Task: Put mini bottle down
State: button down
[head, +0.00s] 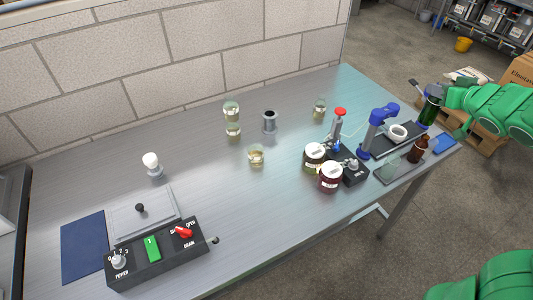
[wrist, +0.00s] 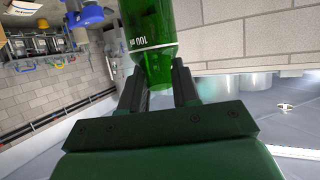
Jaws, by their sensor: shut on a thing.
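The mini bottle is green glass with a "100 ml" mark. In the head view the mini bottle (head: 430,111) is at the right end of the metal table. My gripper (head: 438,95) reaches in from the right and is shut on it. In the wrist view the bottle (wrist: 150,40) sits between the two dark fingers of my gripper (wrist: 159,88); its upper part is cut off by the top edge. I cannot tell whether its base touches the surface below.
Near the bottle are a brown bottle (head: 417,151), a blue stand (head: 377,130), a white ring (head: 397,132) and a blue pad (head: 444,143). Two lidded jars (head: 331,178) stand left of them. The table (head: 220,180) has clear room in its middle. A control box (head: 160,255) is at front left.

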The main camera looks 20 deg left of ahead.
jog(key=shift+r, duration=1.45)
jog(key=shift+a+r, duration=0.2)
jog(key=shift+a, duration=0.1)
jog(key=s+a+n+g+y, duration=0.2)
jog(key=s+a+n, duration=0.1)
jog(key=a, duration=1.1)
jog(key=s+a+n+g+y, duration=0.2)
jog(key=s+a+y, duration=0.1)
jog(key=a, duration=1)
jog(key=s+a+n+g+y, duration=0.2)
jog(key=s+a+n, duration=0.1)
jog(key=a, duration=1.1)
jog(key=s+a+n+g+y, duration=0.1)
jog(key=s+a+n+g, duration=0.45)
jog(key=s+a, duration=1.4)
notch_tip(320, 180, down, 11)
jog(key=w+a+f, duration=0.9)
jog(key=a+f, duration=0.1)
jog(key=f, duration=0.3)
jog(key=shift+g, duration=0.45)
